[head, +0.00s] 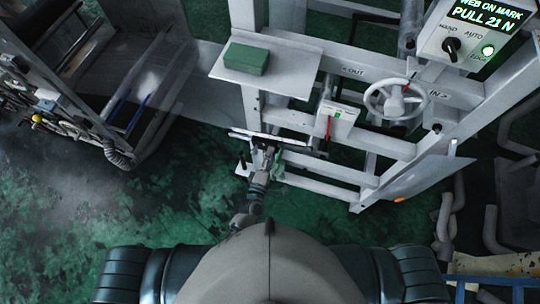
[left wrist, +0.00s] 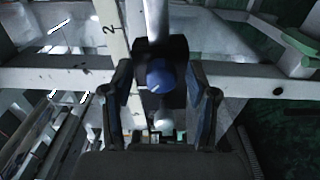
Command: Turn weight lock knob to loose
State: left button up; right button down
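A round blue knob (left wrist: 160,76) with a pale pointer line sits on a dark block (left wrist: 176,48) on a metal rod in the left wrist view. I take it for the weight lock knob; no loose or lock label is readable. My left gripper (left wrist: 160,88) is open, one finger on each side of the knob, with a visible gap to both. In the head view my left gripper (head: 266,152) is at the low rail of the white frame and hides the knob. My right gripper is not in view.
The white frame (head: 345,175) carries a handwheel (head: 394,100), a shelf with a green box (head: 245,58) and a control panel (head: 465,42) reading "PULL 21 N". A white bar marked "2" (left wrist: 108,30) runs beside the knob. Green floor (head: 150,210) is open at left.

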pick_arm(q)
jog(key=v, duration=1.2)
dwell(0.3)
jog(key=s+a+f+m+g+y, duration=0.1)
jog(key=s+a+f+m+g, duration=0.25)
jog(key=f, duration=0.65)
jog(key=s+a+f+m+g, duration=0.2)
jog(key=f+m, duration=0.2)
jog(key=f, duration=0.6)
jog(key=s+a+f+m+g+y, duration=0.1)
jog(key=s+a+f+m+g, duration=0.2)
jog(key=f, duration=0.7)
jog(key=s+a+f+m+g+y, duration=0.1)
jog(key=s+a+f+m+g, duration=0.2)
jog(key=s+a+f, duration=0.3)
jog(key=s+a+f+m+g+y, duration=0.2)
jog(key=s+a+f+g, duration=0.3)
jog(key=s, duration=1)
notch_tip(320, 180, down, 2)
jog(key=shift+a+f+m+y, duration=0.2)
jog(key=shift+a+m+y, duration=0.1)
jog(key=shift+a+m, duration=0.5)
